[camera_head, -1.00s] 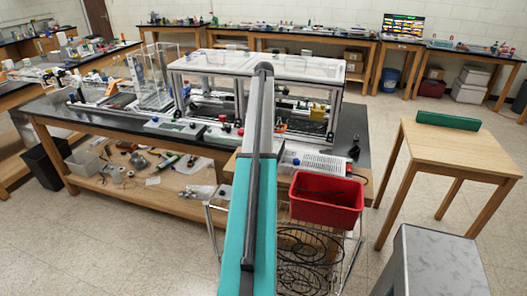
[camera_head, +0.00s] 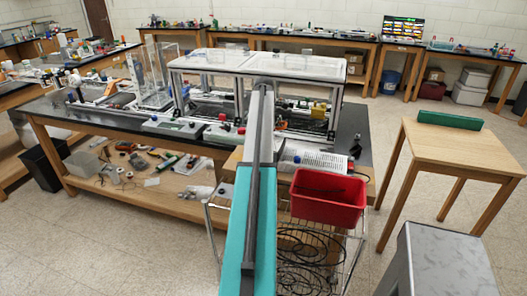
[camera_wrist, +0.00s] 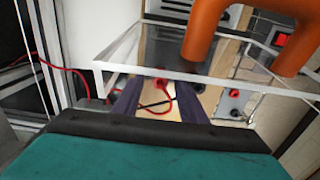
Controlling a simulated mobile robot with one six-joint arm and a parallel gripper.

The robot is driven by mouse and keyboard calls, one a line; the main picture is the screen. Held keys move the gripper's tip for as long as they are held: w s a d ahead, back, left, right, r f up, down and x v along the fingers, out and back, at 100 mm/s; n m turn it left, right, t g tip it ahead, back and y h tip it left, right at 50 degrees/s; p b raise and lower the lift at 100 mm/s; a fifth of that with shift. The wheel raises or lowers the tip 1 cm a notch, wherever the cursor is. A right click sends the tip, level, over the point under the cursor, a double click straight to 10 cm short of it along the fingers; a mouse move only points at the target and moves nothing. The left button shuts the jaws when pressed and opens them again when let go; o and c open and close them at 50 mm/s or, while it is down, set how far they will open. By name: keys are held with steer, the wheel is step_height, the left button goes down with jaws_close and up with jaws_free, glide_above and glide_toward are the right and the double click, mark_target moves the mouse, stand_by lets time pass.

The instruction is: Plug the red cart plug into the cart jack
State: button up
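In the wrist view, the two dark fingers of my gripper (camera_wrist: 158,92) stand apart with a gap between them. A thin red cable (camera_wrist: 60,68) comes from the left and curves through the gap. It leads up to a small red piece (camera_wrist: 160,82) just beyond the fingertips, which may be the red plug; it is too small to be sure. I see no finger touching it. A red square part (camera_wrist: 282,38) and a grey plate with a small red spot (camera_wrist: 235,93) show at the right; I cannot tell whether either is the jack. The head view hides my gripper behind my arm.
A clear panel edge (camera_wrist: 200,76) crosses just beyond my fingers, and a thick orange handle (camera_wrist: 205,30) stands above it. In the head view, the extrusion frame (camera_head: 180,95) stands on the black bench, with a red bin (camera_head: 328,200) in front.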

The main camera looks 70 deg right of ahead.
steer(key=shift+f, duration=0.9)
stand_by(1.0)
jaws_close()
steer(key=shift+r+p, duration=0.2)
steer(key=shift+p, duration=0.1)
steer(key=shift+r, duration=0.45)
steer(key=shift+r+p, duration=1.5)
steer(key=shift+r, duration=0.85)
